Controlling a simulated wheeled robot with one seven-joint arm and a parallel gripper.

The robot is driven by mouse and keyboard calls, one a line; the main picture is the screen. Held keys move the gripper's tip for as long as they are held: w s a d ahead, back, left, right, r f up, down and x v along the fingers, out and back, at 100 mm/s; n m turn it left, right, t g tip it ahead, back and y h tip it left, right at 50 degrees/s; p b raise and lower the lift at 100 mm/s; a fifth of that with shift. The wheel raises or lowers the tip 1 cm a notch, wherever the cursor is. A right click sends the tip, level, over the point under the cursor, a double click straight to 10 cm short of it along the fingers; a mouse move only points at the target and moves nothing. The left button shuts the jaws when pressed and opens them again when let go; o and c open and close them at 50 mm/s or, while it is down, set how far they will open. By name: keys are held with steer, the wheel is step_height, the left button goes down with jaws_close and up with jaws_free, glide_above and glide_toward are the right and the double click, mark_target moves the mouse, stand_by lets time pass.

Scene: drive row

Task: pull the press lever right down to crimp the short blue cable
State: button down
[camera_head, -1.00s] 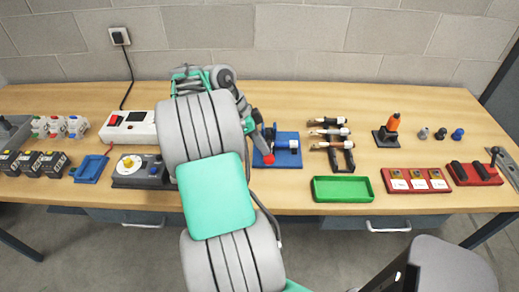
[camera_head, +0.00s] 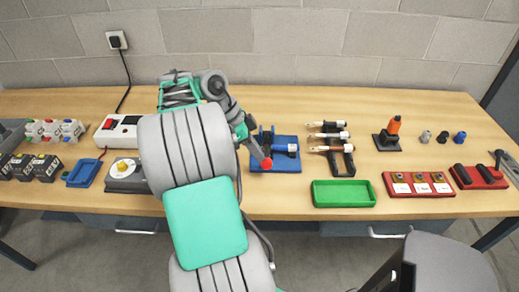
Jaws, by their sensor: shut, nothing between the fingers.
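The press is a blue block (camera_head: 283,167) on the table, right of my arm. Its dark lever slants down toward the front and ends in a red knob (camera_head: 267,163), low near the block's front left. A small light-and-dark piece (camera_head: 287,148) lies across the press; I cannot tell whether it is the short blue cable. My gripper (camera_head: 247,134) is by the press's left side, close to the upper part of the lever. It is shut and looks empty. My arm hides part of it, so I cannot tell whether it touches the lever.
A rack (camera_head: 349,165) with several copper-ended cables stands right of the press. A green tray (camera_head: 343,201) is in front of it. An orange-handled tool (camera_head: 392,129) and red holders (camera_head: 420,193) are further right. A white box (camera_head: 112,140) and a dial unit (camera_head: 124,178) are left of my arm.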

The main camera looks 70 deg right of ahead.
steer(key=p+v, duration=0.3)
steer(key=v, duration=0.9)
steer(key=shift+w, duration=0.2)
